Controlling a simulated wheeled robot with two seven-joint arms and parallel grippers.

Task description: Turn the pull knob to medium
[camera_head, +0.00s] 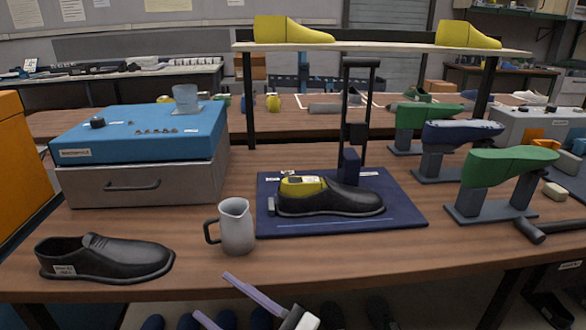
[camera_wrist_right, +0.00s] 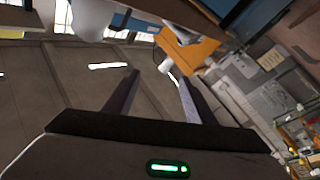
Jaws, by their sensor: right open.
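A blue-topped grey box (camera_head: 140,135) stands at the left of the wooden table. A small black knob (camera_head: 97,123) sits on its top, near the left side. It is the likeliest pull knob, but its setting and markings are too small to read. My right gripper (camera_head: 212,296) is at the front edge of the table, low in the head view, in front of the grey jug. Its two fingers are apart with nothing between them. The right wrist view shows the same open fingers (camera_wrist_right: 158,77). The knob cannot be made out there. My left gripper does not show.
A grey jug (camera_head: 237,226) and a black shoe (camera_head: 105,257) stand near the front edge. A blue mat (camera_head: 400,213) holds a black shoe on a yellow last (camera_head: 303,186) and a stand. Green lasts (camera_head: 508,165) stand at right.

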